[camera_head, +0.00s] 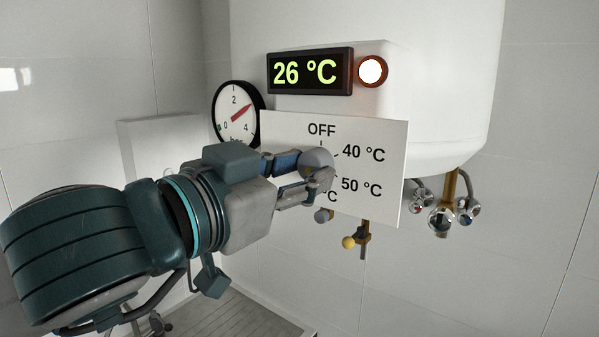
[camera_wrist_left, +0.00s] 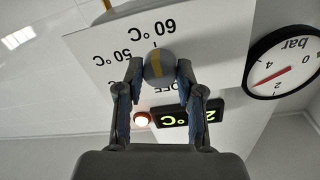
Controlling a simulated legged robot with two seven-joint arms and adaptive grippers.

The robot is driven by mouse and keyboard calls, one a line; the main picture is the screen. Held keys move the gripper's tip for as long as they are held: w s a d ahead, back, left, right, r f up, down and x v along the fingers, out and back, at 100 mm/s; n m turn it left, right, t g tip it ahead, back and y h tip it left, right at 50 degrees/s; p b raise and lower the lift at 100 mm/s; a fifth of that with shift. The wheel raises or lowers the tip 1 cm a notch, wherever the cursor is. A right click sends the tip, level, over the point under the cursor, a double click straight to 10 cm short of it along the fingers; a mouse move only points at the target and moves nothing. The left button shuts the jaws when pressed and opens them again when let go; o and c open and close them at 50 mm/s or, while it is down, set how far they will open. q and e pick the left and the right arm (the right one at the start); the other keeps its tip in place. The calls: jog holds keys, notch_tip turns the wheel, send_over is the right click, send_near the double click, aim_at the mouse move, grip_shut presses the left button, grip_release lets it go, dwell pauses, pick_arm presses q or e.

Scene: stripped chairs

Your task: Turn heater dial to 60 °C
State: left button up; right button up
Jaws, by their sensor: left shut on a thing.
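The grey round heater dial (camera_head: 316,159) sits on a white panel (camera_head: 385,130) with OFF, 40 °C and 50 °C marks; a lower label is mostly hidden by my gripper. My left gripper (camera_head: 313,176) is shut on the dial, one finger on either side. In the left wrist view, which is upside down, the dial (camera_wrist_left: 158,67) shows a yellow-brown stripe running roughly along the line between OFF and 60 °C. The display (camera_head: 310,71) reads 26 °C. My right gripper is not in view.
A lit round lamp (camera_head: 372,71) with a red rim is beside the display. A pressure gauge (camera_head: 236,112) is left of the panel. Valves (camera_head: 443,218) and a yellow-ended tap (camera_head: 349,242) hang below the white tank (camera_head: 450,80). Tiled walls surround it.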

pick_arm(q)
jog(key=shift+w+f, duration=0.1)
jog(key=shift+f, duration=0.1)
jog(key=o, duration=1)
jog(key=shift+o, duration=0.8)
jog(key=shift+w+r, duration=0.1)
jog(key=shift+s+a, duration=0.1)
jog(key=shift+s, duration=0.15)
jog(key=v, duration=1.1)
jog(key=shift+a, duration=0.4)
jog(key=shift+d, duration=0.15)
